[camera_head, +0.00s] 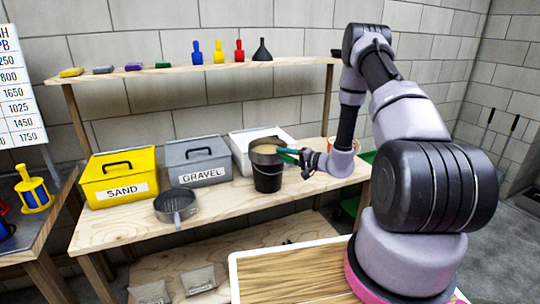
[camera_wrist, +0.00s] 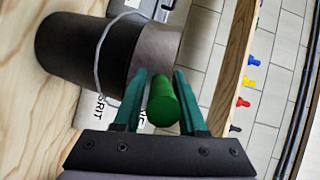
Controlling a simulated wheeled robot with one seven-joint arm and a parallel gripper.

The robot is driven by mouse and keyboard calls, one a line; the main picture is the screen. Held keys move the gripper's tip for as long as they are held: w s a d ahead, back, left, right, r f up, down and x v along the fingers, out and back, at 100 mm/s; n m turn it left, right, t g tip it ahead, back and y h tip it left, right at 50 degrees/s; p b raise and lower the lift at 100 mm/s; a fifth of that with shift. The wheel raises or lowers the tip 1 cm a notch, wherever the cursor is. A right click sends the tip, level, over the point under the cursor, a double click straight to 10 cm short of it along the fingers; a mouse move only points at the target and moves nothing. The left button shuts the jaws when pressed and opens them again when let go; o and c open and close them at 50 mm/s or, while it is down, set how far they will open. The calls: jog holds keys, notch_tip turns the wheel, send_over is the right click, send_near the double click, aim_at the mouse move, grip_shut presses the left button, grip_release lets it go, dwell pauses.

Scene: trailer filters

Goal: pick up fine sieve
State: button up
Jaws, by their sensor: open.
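A grey round sieve (camera_head: 266,151) with a brownish inside sits on top of a black bucket (camera_head: 268,176) on the workbench. In the wrist view its grey rim (camera_wrist: 155,48) sits against the black bucket (camera_wrist: 72,50), and a green handle (camera_wrist: 163,104) sticks out toward me. I cannot tell whether this is the fine one. My gripper (camera_head: 293,155) is at the right side of the sieve. In the wrist view my green fingers (camera_wrist: 160,80) are open, one on each side of the handle, with narrow gaps.
A dark grey pan-shaped thing with a handle (camera_head: 176,206) lies at the bench front. A yellow SAND box (camera_head: 120,190), a grey GRAVEL box (camera_head: 198,175) and a white box (camera_head: 240,150) stand behind. A shelf (camera_head: 190,70) holds small coloured things. The front bench middle is clear.

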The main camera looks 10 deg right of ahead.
grip_shut()
jog(key=shift+r, duration=0.1)
